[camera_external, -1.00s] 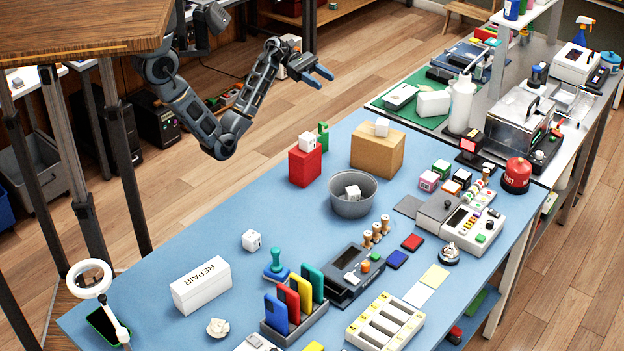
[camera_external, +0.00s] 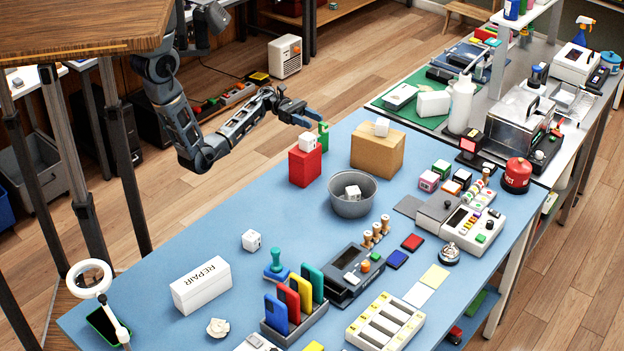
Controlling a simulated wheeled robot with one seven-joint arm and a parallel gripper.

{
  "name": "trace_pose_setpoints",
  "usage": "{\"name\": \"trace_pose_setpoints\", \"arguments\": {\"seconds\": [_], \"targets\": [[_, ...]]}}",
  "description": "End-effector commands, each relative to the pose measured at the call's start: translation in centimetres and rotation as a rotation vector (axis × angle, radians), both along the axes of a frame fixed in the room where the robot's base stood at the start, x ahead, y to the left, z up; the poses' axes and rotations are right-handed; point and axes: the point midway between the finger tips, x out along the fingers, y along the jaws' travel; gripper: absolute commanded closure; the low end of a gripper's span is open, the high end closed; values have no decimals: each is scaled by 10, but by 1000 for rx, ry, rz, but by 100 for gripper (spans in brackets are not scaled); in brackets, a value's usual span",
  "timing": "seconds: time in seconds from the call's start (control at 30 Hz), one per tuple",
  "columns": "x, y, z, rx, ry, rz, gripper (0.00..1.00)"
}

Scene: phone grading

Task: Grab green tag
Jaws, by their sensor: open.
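A small upright green piece (camera_external: 323,136), which looks like the green tag, stands at the back edge of the blue table (camera_external: 225,265), just behind the red block (camera_external: 305,167). Its lower part is hidden by the red block.
A white cube (camera_external: 308,143) sits on the red block, close under my gripper. A cardboard-brown box (camera_external: 377,152) with another white cube stands to the right. A grey bowl (camera_external: 352,207) is in front. The table's left middle is mostly clear.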

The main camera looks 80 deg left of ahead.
Motion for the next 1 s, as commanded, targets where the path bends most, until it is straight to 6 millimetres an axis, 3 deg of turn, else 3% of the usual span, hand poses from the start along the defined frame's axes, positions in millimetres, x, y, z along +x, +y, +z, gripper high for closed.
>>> {"name": "trace_pose_setpoints", "arguments": {"seconds": [0.5,0.8,1.0], "targets": [[47,-41,-1,1,1,-1,53],[51,-44,-2,1,1,0,53],[51,-44,-1,1,1,0,70]]}}
